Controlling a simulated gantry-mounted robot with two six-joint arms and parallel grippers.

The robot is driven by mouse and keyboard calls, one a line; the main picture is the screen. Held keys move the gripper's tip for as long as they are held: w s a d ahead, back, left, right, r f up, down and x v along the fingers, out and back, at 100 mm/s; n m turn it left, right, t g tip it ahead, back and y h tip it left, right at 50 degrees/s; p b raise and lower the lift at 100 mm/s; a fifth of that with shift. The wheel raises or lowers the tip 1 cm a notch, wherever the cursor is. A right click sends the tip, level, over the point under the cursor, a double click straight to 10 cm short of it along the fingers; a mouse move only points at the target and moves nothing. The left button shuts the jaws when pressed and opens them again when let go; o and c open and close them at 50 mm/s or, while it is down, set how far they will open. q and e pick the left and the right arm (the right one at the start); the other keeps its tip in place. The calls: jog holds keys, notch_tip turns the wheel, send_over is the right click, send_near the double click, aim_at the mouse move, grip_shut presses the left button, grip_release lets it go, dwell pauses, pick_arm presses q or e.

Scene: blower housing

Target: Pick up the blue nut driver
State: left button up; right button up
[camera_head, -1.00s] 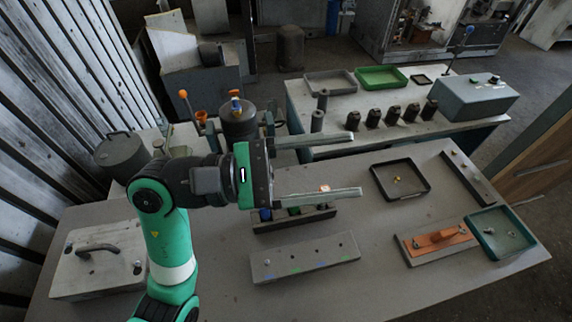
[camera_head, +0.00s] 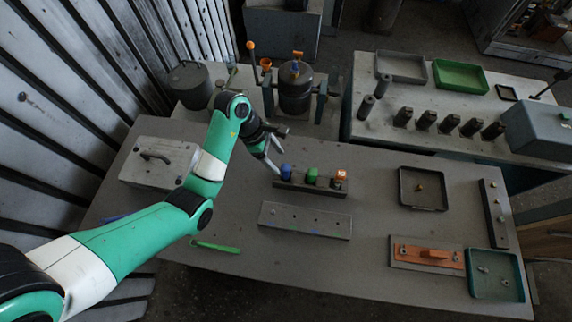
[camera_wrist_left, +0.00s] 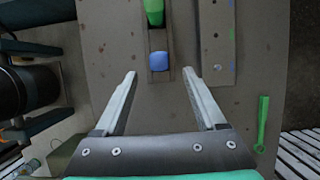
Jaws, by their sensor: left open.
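The blue nut driver (camera_head: 286,172) stands at the left end of a dark rack (camera_head: 318,190), beside a green one (camera_head: 311,176) and an orange-topped one (camera_head: 341,175). My left gripper (camera_head: 279,163) is open and just left of the blue driver. In the left wrist view the blue driver (camera_wrist_left: 160,61) shows just beyond and between the two open fingertips (camera_wrist_left: 160,73), with nothing held. The lower part of the driver is hidden in the rack. My right gripper is not in view.
A grey plate with holes (camera_head: 305,221) lies in front of the rack. A green tool (camera_head: 215,247) lies near the table's front edge. A pot in a stand (camera_head: 296,92) is behind the gripper. A black tray (camera_head: 423,190) and orange part (camera_head: 428,255) are at right.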

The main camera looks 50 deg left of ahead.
aim_at(284, 166)
pick_arm(q)
jog(key=shift+x, duration=1.05)
jog(key=b+x, duration=0.1)
jog(key=x, duration=0.4)
jog(key=shift+w+f, duration=0.1)
grip_shut()
